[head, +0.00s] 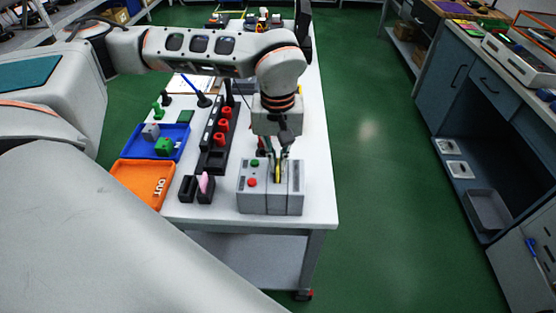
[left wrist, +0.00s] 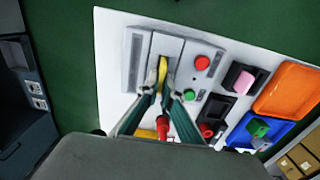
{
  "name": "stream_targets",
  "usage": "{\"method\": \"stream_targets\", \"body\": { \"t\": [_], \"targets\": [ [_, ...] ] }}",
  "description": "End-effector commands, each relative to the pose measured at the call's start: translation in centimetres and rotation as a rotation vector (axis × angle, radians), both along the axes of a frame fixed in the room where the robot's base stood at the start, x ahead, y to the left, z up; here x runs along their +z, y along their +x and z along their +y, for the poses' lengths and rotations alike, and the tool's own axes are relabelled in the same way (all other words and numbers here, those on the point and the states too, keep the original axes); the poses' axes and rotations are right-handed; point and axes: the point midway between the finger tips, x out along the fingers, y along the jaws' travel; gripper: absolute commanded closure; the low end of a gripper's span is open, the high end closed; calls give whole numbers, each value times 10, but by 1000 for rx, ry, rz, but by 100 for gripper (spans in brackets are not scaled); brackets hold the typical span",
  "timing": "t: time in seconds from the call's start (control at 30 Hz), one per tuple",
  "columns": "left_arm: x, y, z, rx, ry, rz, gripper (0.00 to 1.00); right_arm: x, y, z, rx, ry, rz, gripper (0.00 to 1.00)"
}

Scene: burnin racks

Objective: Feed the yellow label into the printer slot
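The printer (head: 294,198) is a grey box with a green and a red button, near the front right of the white table. It also shows in the left wrist view (left wrist: 135,62), with its central panel under my gripper. My left gripper (head: 278,160) points down over the printer's middle. In the left wrist view its fingertips (left wrist: 162,92) close on the yellow label (left wrist: 162,70), which stands at the slot line. The label's far end meets the slot area; how deep it sits is hard to tell. The right gripper is not in view.
Left of the printer are a black holder with a pink block (head: 204,184), an orange tray (head: 160,172), a blue tray (head: 180,132) with green and grey pieces, and a black rack (head: 214,160) with red parts. The table's right edge is close to the printer.

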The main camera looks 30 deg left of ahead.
Motion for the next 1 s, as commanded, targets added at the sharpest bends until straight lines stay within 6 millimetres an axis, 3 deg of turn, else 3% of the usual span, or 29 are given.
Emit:
{"method": "stream_targets", "body": {
  "t": [0.47,0.5,0.57,0.87,1.0],
  "targets": [
    [-9,0,0,0,0,1,100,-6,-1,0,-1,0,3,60],
    [-9,0,0,0,1,1,87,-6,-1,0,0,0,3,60],
    [-9,0,0,0,1,1,76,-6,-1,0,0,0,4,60],
    [-9,-1,0,0,1,3,76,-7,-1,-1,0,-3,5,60],
    [0,0,0,0,0,0,76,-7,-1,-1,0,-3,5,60]
  ]
}}
